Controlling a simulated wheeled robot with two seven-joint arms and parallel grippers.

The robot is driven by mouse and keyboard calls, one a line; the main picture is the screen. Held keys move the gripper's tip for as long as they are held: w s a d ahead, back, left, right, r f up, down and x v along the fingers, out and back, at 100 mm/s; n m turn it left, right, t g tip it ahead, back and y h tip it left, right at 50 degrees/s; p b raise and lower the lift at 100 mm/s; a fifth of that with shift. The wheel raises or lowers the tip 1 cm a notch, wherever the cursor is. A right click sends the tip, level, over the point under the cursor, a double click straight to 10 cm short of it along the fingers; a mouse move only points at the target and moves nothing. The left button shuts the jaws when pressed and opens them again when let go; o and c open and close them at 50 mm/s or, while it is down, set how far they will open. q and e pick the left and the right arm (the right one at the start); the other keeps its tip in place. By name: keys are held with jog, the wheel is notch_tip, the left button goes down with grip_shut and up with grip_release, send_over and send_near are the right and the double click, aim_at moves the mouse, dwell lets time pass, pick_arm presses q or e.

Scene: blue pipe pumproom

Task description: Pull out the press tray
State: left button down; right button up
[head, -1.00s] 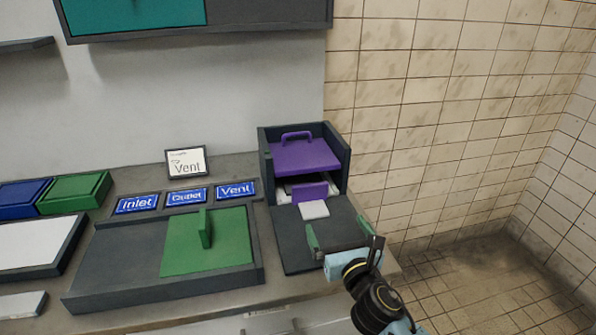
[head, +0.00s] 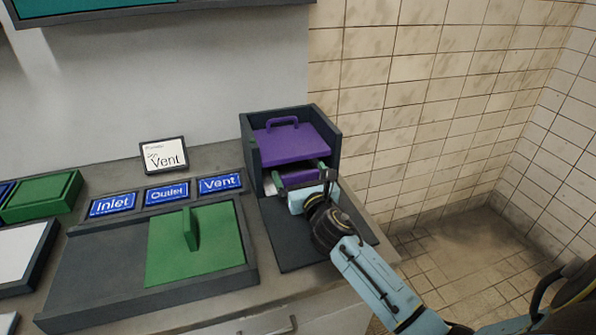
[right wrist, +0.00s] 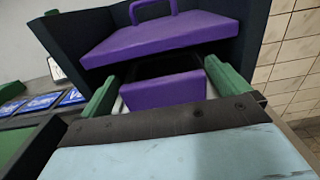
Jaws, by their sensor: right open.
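The press (head: 249,158) is a dark open-fronted box with a purple plate and loop handle (head: 291,144) on top. Below the plate sits the press tray, with a purple block (head: 300,176) at its front; it shows larger in the right wrist view (right wrist: 163,91). A pale edge of the tray shows beside it. My right gripper (head: 299,170) is at the press opening, its green fingers apart, one on each side of the purple block. In the wrist view (right wrist: 161,72) gaps show between fingers and block. The pale tab in front is hidden by the gripper. My left gripper is not in view.
A dark base plate (head: 290,245) extends in front of the press. To its left are a dark tray with a green sliding panel (head: 170,255), blue Inlet, Outlet and Vent labels (head: 167,193), and a Vent card (head: 164,156). A tiled wall (head: 420,100) stands right.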

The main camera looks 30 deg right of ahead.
jog(key=shift+x, duration=1.2)
jog(key=c, duration=1.1)
jog(key=shift+s+a, duration=0.1)
jog(key=shift+a, duration=0.05)
